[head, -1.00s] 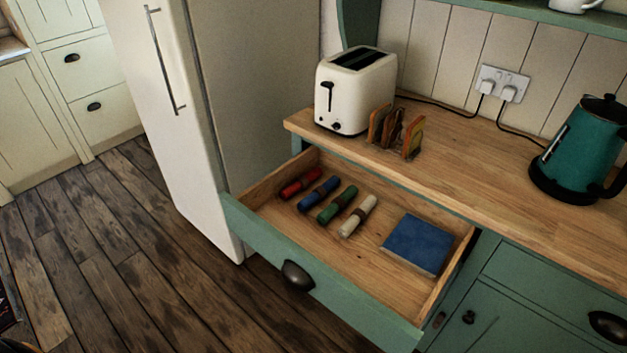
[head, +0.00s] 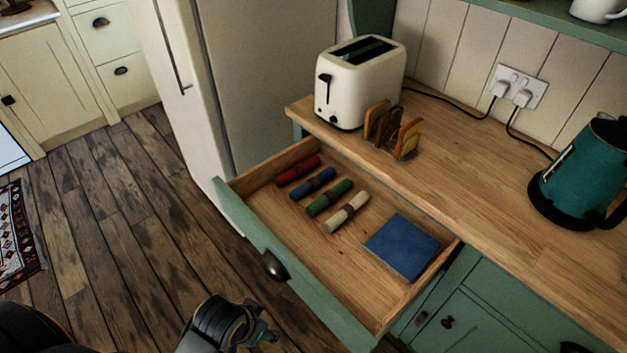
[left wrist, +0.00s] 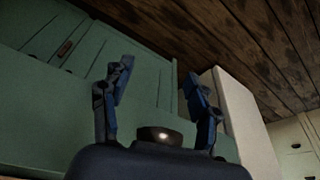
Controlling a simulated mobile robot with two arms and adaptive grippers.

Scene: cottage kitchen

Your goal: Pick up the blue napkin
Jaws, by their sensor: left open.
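The blue rolled napkin (head: 313,184) lies in the open drawer (head: 372,297), with a dark band around its middle. It lies between a red roll (head: 298,171) and a green roll (head: 329,198). A cream roll (head: 346,212) lies beyond the green one. A flat blue square (head: 402,246) lies at the drawer's right end. My left gripper (head: 262,335) is outside the drawer, in front of it and low in the head view. In the left wrist view its fingers (left wrist: 158,76) are apart and empty, facing the green front. My right gripper is not in view.
The drawer's green front with its dark cup handle (head: 273,265) stands between my left gripper and the rolls. The worktop (head: 470,145) overhangs the drawer's back and holds a toaster (head: 360,82), toast rack (head: 392,130) and kettle (head: 584,175). A fridge (head: 265,80) stands left.

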